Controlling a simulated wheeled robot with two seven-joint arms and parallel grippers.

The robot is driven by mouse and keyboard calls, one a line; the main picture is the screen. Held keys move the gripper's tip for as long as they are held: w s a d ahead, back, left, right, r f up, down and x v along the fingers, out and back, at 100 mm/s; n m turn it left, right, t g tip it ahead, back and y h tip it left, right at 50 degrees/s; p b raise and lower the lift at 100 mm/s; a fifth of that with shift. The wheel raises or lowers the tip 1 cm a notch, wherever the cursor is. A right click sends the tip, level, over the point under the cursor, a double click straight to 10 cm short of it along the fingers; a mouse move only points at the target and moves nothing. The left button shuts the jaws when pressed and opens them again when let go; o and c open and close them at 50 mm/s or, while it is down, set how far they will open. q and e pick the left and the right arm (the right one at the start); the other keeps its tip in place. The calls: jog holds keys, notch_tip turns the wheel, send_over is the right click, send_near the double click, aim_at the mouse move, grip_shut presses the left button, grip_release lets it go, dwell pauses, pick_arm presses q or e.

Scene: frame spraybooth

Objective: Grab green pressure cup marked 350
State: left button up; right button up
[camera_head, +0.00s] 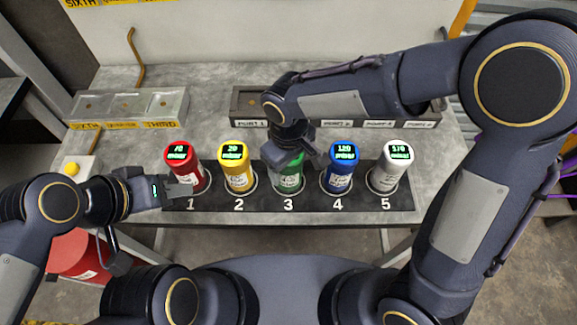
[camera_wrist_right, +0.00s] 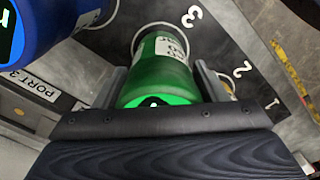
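The green cup (camera_head: 291,181) stands in the slot marked 3 of the dark rack (camera_head: 262,203). In the head view my right gripper (camera_head: 290,163) covers its top, so its display is hidden. In the right wrist view the green cup (camera_wrist_right: 160,75) is between the two fingers of my right gripper (camera_wrist_right: 163,85), which are spread on either side of it. Firm contact is not visible. Its white label shows only in part, and I cannot read 350. My left gripper (camera_head: 182,190) is in front of the red cup (camera_head: 185,172); its finger gap is unclear.
Port trays (camera_head: 260,95) lie behind. A yellow button (camera_head: 71,168) is at left.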

jog(key=c, duration=1.1)
jog(key=shift+r, duration=0.1)
